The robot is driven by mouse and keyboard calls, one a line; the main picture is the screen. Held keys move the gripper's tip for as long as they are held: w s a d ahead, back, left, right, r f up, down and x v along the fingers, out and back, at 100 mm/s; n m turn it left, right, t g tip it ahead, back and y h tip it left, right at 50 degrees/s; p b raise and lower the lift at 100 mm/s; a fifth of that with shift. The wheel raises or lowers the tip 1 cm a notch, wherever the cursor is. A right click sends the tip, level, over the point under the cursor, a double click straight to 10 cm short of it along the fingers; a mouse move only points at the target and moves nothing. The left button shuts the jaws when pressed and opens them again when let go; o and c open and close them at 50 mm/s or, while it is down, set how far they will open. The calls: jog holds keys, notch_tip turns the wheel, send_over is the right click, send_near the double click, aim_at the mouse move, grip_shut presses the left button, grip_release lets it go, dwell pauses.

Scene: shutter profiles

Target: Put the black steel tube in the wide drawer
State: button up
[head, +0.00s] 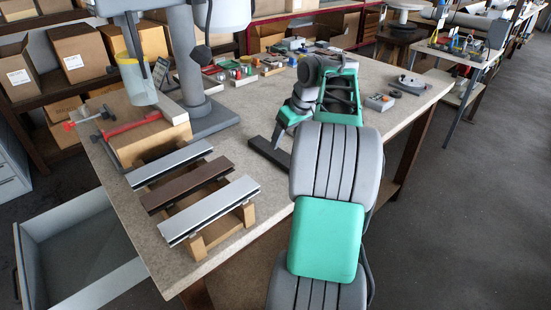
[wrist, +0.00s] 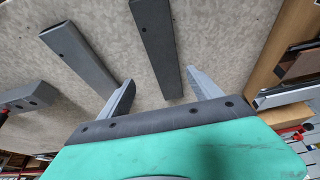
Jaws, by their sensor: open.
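The black steel tube (wrist: 155,45) lies flat on the worktable. In the wrist view its near end reaches between the two fingers of my gripper (wrist: 160,80), which is open with a gap on both sides of the tube. In the head view the tube (head: 268,156) shows as a dark bar left of my arm, its right end partly hidden; my gripper (head: 281,140) is close to it, with its fingers mostly hidden. The wide drawer (head: 118,286) stands pulled out at the lower left, below the table's edge, and its visible inside looks empty.
A grey tube (wrist: 75,58) lies left of the black one in the wrist view. A wooden stand (head: 196,246) holds silver and brown profiles between tube and drawer. A drill press (head: 190,60) stands behind it. Small parts and boxes (head: 245,70) are at the back.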

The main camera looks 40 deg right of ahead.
aim_at(277, 152)
jog(key=x, duration=0.4)
jog(key=a+x, duration=0.1)
jog(key=x, duration=0.2)
jog(key=shift+w+a+b, duration=0.1)
jog(key=shift+w+b, duration=0.1)
jog(key=shift+b, duration=0.2)
jog(key=shift+s, duration=0.1)
grip_shut()
dwell(0.3)
